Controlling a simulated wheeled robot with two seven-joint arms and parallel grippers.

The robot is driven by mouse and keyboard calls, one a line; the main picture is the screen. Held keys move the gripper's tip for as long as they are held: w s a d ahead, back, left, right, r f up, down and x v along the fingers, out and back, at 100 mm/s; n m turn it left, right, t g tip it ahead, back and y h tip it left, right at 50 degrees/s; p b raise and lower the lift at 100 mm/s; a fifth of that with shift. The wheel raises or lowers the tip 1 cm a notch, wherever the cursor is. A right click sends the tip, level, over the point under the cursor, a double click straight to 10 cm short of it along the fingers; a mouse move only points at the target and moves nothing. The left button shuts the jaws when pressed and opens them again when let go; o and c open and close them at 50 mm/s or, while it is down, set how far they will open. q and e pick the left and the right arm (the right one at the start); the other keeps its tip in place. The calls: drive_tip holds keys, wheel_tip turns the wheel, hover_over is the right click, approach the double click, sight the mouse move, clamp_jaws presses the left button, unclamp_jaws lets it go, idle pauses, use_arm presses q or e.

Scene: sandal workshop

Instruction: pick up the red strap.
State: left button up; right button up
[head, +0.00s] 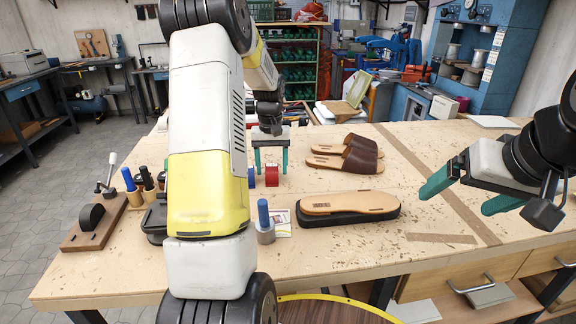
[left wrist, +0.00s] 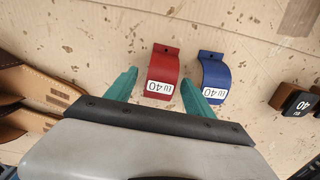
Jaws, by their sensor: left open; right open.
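The red strap (head: 271,177) stands on the workbench near its middle, below my left gripper (head: 270,168). In the left wrist view the red strap (left wrist: 162,72) is a curved band with a white "EU 40" label, lying between the two green fingertips. My left gripper (left wrist: 157,82) is open, and nothing is held in it. Whether the fingers are level with the strap is hard to tell. My right gripper (head: 462,196) is open and empty above the right side of the bench.
A blue strap (left wrist: 213,77) stands close beside the red one, right by a left finger. Brown sandals (head: 347,154) lie behind, and a tan sole on a black block (head: 348,206) lies in front. A blue-handled tool (head: 264,222) stands near the front. The bench's right part is clear.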

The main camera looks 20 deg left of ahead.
use_arm(q)
drive_tip(key=c, duration=1.2)
drive_tip(key=shift+r, duration=0.15)
